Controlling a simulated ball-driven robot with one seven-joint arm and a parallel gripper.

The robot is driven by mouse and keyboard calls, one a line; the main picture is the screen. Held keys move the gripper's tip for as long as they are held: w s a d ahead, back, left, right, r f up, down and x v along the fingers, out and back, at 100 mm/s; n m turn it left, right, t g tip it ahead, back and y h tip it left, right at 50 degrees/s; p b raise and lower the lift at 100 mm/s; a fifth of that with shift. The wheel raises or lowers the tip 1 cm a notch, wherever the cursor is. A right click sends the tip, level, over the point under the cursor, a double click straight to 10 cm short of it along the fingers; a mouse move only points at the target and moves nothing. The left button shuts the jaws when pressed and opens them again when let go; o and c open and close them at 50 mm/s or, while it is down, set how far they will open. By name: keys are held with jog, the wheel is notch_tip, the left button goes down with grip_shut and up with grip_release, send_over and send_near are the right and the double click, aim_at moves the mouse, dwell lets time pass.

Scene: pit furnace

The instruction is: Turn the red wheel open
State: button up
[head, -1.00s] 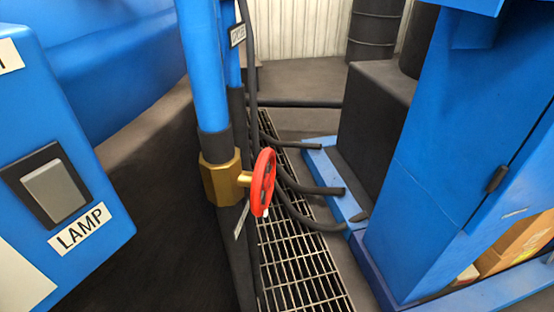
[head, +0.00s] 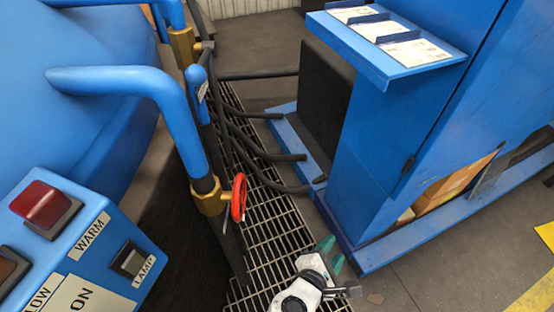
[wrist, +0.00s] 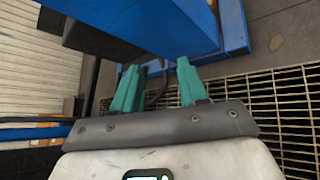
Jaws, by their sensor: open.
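The red wheel (head: 239,197) sits on a brass valve body (head: 209,198) on a blue and black upright pipe in the head view. I see the wheel nearly edge-on, facing right. My gripper (head: 331,254) is at the lower right of the wheel, apart from it, above the floor grating. In the wrist view my gripper (wrist: 157,88) shows two teal fingers spread apart with nothing between them. The wheel is not visible in the wrist view.
A control box (head: 95,255) with a red lamp and labels stands at left. A blue cabinet (head: 400,150) with a shelf stands at right. Black hoses (head: 262,152) run over the grating (head: 278,232). Open space lies between wheel and cabinet.

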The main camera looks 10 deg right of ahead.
jog(key=w+a+r+n+t+y+p, duration=0.1)
jog(key=a+r+n+t+y+p, duration=0.1)
jog(key=a+r+n+t+p, duration=0.65)
jog(key=n+y, duration=0.3)
jog(key=n, duration=0.3)
send_near(238, 192)
notch_tip(238, 192, down, 2)
jog(key=w, duration=0.1)
jog(key=x, duration=1)
jog(key=shift+w+a+f, duration=0.15)
jog(key=shift+w, duration=0.2)
grip_shut()
